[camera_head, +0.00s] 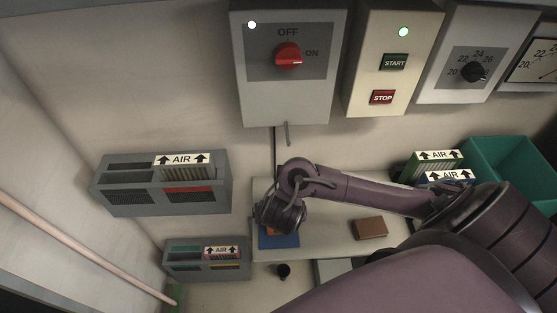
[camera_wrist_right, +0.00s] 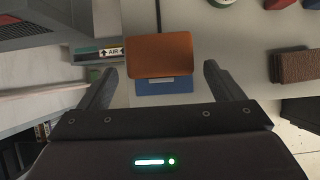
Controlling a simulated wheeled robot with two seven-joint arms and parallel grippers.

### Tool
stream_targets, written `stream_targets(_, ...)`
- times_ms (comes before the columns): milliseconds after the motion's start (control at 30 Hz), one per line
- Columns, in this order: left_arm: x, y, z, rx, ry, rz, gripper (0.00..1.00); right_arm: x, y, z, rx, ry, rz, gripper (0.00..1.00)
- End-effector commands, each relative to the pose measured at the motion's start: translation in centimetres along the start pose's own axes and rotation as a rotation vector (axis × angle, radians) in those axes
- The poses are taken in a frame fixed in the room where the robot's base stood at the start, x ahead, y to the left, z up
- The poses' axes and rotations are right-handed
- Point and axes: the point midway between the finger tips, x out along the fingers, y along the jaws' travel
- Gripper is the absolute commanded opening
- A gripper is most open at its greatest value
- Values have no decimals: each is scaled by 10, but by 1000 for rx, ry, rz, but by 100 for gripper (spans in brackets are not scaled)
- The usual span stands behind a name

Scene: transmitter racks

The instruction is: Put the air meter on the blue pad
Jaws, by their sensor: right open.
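The blue pad (camera_head: 284,242) lies on the pale bench, partly hidden by my right gripper in the head view. It also shows in the wrist view (camera_wrist_right: 165,87). An orange-brown block (camera_wrist_right: 160,55), probably the air meter though no dial shows, is over the pad and covers much of it. I cannot tell whether it rests fully flat. My right gripper (camera_wrist_right: 160,70) is open, its fingers to either side of the block with gaps on both sides. In the head view, the right hand (camera_head: 280,212) hides most of the block. My left gripper is not in view.
A brown block (camera_head: 370,228) lies on the bench (camera_head: 330,240) to the right. A green bin (camera_head: 495,165) and AIR-labelled cartridges (camera_head: 437,163) stand at the right. Grey racks with AIR cartridges (camera_head: 160,190) are at the left. Switch boxes (camera_head: 288,95) hang on the wall behind.

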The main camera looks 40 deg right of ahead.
Motion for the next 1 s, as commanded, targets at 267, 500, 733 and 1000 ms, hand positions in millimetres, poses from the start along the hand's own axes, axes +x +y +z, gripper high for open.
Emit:
stream_targets(267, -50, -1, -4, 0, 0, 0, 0, -52, 0, 2, 0, 3, 0, 87)
stream_targets(500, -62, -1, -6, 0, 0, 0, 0, -67, 0, 0, -1, 2, -1, 87)
stream_targets(733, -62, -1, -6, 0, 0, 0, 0, -67, 0, 0, -1, 1, -1, 87)
stream_targets(1000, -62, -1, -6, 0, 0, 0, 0, -67, 0, 0, -1, 1, -1, 87)
